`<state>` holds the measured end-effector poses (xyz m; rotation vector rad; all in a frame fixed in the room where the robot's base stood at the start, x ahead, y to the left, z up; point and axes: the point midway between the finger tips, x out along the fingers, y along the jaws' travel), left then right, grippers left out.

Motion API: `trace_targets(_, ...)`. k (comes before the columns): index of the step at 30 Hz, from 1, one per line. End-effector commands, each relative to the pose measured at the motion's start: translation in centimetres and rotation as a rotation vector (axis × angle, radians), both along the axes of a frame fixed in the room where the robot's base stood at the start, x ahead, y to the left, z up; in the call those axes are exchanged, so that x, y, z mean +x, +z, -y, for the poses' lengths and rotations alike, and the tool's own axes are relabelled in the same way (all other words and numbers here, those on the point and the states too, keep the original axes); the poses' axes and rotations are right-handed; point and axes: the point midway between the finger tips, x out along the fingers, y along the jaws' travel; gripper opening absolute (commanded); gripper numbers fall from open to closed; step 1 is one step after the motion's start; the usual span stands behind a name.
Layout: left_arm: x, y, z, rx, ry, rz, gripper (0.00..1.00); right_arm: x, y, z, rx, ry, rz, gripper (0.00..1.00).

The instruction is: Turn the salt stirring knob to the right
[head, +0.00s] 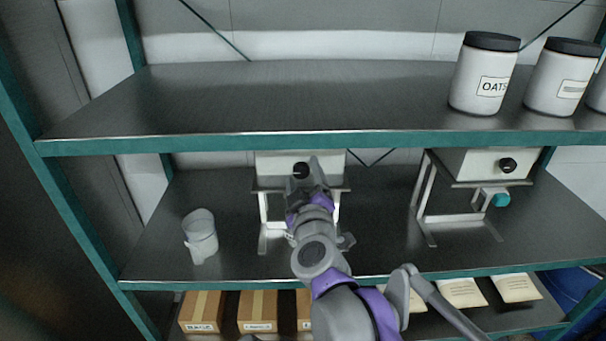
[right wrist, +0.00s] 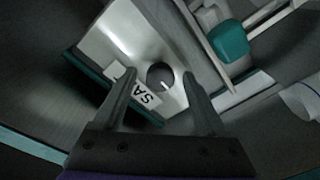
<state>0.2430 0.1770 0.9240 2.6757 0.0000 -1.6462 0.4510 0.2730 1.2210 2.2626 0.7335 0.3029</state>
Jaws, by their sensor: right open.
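The salt knob is a round black knob (head: 301,170) on the front of a white dispenser box (head: 270,163) on the middle shelf. In the right wrist view the knob (right wrist: 160,76) shows a white mark and sits beside a label reading "SA" (right wrist: 146,97). My right gripper (head: 312,177) is in front of this box, partly covering it. In the right wrist view its open fingers (right wrist: 159,78) lie on either side of the knob, with nothing held between them. Whether they touch it I cannot tell. My left gripper is not in view.
A second dispenser with a black knob (head: 508,165) and a teal part (head: 501,200) stands right. Boxes (head: 257,310) lie below.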

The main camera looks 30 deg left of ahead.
Motion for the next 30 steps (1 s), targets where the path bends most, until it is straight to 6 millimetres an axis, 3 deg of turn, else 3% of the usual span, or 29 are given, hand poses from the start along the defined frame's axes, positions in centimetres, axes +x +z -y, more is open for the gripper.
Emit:
trace_targets(8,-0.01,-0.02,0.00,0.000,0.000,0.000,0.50,0.08,-0.05,-0.05,0.000,0.000,0.000,0.72)
trace_targets(20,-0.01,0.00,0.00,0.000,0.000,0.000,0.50,0.05,-0.04,-0.03,0.000,0.000,0.000,0.00)
trace_targets(30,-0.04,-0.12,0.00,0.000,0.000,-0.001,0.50,0.04,-0.07,-0.03,0.024,0.001,-0.015,0.00)
